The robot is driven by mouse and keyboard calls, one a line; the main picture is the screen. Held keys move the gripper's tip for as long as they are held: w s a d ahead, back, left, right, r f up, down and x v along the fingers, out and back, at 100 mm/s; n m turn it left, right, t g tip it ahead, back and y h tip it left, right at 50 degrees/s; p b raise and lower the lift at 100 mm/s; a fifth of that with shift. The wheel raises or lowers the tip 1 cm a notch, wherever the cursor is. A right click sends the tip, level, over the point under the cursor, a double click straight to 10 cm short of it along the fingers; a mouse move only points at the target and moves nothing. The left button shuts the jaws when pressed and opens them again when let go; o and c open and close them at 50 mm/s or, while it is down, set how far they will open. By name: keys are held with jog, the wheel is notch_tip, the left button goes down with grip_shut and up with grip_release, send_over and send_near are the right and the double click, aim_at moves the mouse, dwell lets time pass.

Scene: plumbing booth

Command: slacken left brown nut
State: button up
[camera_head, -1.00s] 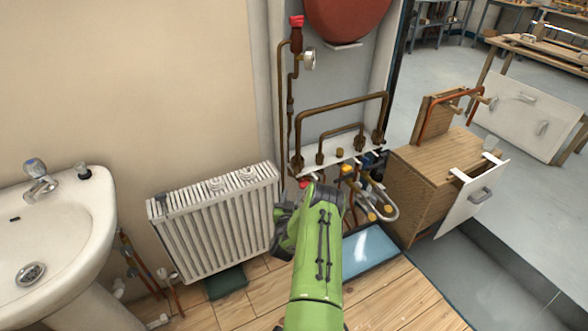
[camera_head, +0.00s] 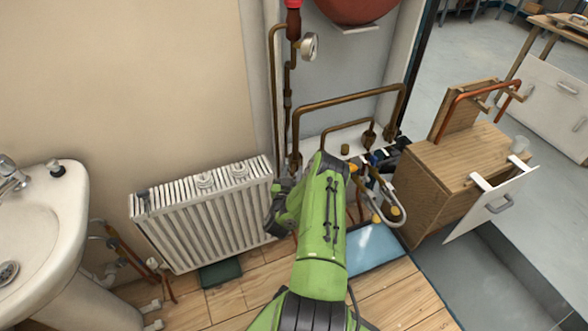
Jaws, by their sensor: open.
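Brown pipes (camera_head: 345,101) loop down to a white manifold rail at the back of the booth. A brown nut (camera_head: 295,161) sits at the lower left end of the outer pipe loop, just left of my green arm. Another brown nut (camera_head: 369,138) shows at the right foot of the inner loop. My arm covers part of the rail's left side and the left foot of the inner loop. My gripper's fingers are hidden behind the arm.
A white radiator (camera_head: 205,212) stands left of my arm, and a sink (camera_head: 50,215) is farther left. A wooden cabinet (camera_head: 455,165) with its white drawer open is at the right. A pressure gauge (camera_head: 310,46) and a red vessel (camera_head: 355,8) are above.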

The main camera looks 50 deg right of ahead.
jog(key=shift+c, duration=0.3)
grip_shut()
